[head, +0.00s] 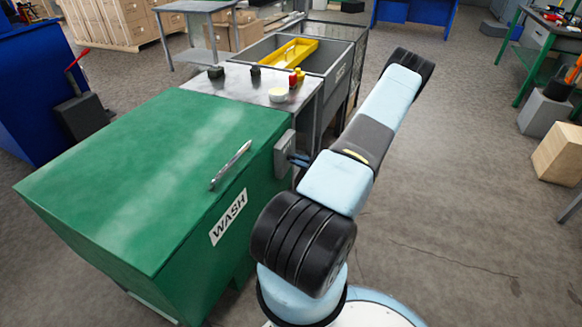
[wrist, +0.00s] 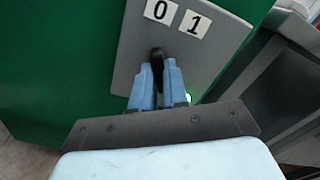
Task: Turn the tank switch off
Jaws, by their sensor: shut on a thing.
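The green tank (head: 130,150) marked WASH stands at the left in the head view. The grey switch box (head: 283,155) is on its right side. In the wrist view the switch plate (wrist: 130,70) carries white labels 0 (wrist: 160,10) and 1 (wrist: 193,24). The black switch lever (wrist: 157,56) is below the labels, with its visible end nearer the 0. My gripper (wrist: 157,82) has its blue fingers on either side of the lever and is shut on it. The lever's lower part is hidden between the fingers.
A metal counter (head: 240,85) behind the tank holds small bottles, a white tub and black blocks. A yellow tray (head: 285,54) sits in a grey basin beyond. A small light (wrist: 188,97) glows beside the fingers. The floor (head: 455,190) right of my arm is clear.

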